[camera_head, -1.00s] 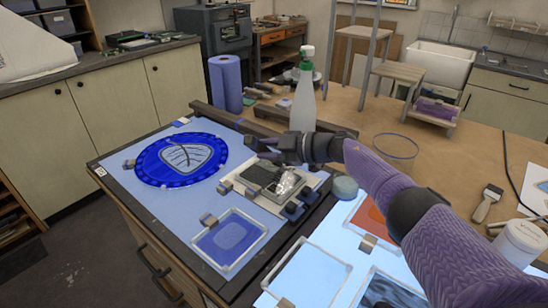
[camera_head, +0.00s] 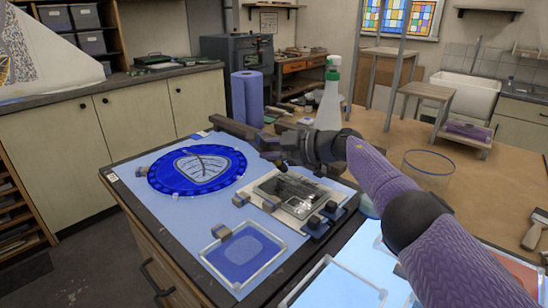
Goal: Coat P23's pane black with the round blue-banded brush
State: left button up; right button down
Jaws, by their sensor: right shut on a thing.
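My right gripper (camera_head: 272,152) comes in from the right on a purple-sleeved arm. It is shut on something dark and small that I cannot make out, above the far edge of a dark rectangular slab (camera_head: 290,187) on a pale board. The round blue-banded brush cannot be told apart. A round blue glass piece (camera_head: 167,182) with a pale leaf-like centre lies left of the gripper. A small blue pane (camera_head: 238,250) in a clear frame lies nearer. A pale pane (camera_head: 335,290) is at the bottom edge. No P23 label is legible. My left gripper is not in view.
A spray bottle (camera_head: 329,97) and a blue paper roll (camera_head: 246,98) stand behind the gripper. A clear beaker (camera_head: 428,168) is behind my right arm. A flat brush (camera_head: 534,232) lies at the far right. Small dark blocks (camera_head: 321,217) sit beside the board.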

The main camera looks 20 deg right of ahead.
jog(key=shift+r, duration=0.1)
notch_tip(320, 180, up, 5)
jog(key=p, duration=0.3)
dwell(0.7)
